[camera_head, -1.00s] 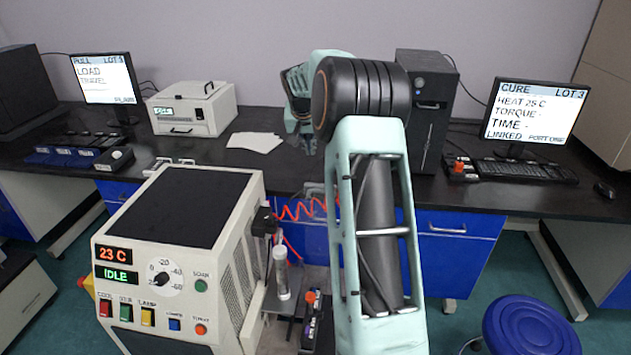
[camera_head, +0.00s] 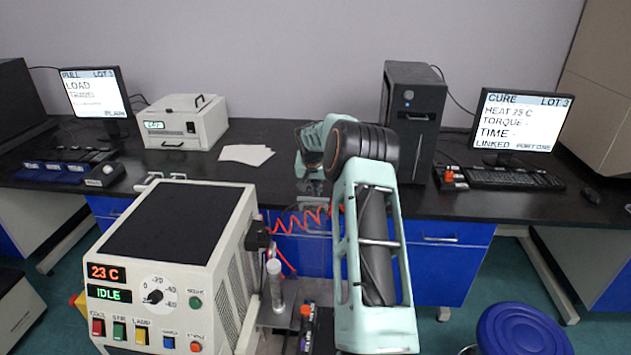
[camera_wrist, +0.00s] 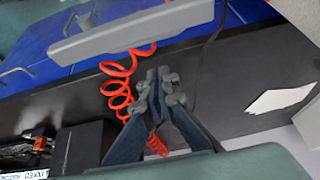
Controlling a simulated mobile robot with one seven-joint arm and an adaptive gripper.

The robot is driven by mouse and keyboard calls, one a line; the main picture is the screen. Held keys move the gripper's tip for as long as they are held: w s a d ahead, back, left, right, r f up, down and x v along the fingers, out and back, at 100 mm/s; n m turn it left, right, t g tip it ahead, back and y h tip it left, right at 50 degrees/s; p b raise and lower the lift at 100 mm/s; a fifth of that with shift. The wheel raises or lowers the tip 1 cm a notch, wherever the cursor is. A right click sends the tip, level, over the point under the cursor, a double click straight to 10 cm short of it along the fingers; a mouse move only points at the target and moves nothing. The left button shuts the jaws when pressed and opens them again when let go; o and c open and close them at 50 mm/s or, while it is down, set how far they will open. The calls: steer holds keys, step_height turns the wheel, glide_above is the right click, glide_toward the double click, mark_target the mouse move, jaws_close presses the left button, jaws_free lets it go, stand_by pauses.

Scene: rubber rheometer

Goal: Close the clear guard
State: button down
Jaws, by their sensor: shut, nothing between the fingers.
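I cannot make out the clear guard for certain in either view. The cream rheometer (camera_head: 140,268) stands at the left front in the head view, reading 23 C and IDLE. A clear cylinder (camera_head: 275,283) stands at its right side. My gripper (camera_wrist: 160,82) is shut and empty in the wrist view, with its fingertips together. A red coiled hose (camera_wrist: 117,88) runs beside and behind the fingers. A pale grey bar (camera_wrist: 135,30) crosses the top of that view, apart from the fingers; I cannot tell whether it belongs to the guard. My arm partly hides the gripper in the head view.
The black bench (camera_head: 240,185) runs behind. It holds a white instrument (camera_head: 183,125), paper sheets (camera_head: 246,153), a black tower (camera_head: 412,112) and two monitors, the right one (camera_head: 520,120) reading CURE. A blue stool (camera_head: 525,330) stands at the front right on clear floor.

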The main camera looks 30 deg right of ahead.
steer(key=s+a, duration=0.2)
steer(key=s, duration=0.1)
steer(key=shift+a, duration=0.15)
steer(key=shift+a+f+b, duration=0.1)
steer(key=shift+a+b, duration=0.05)
steer(key=shift+b, duration=0.2)
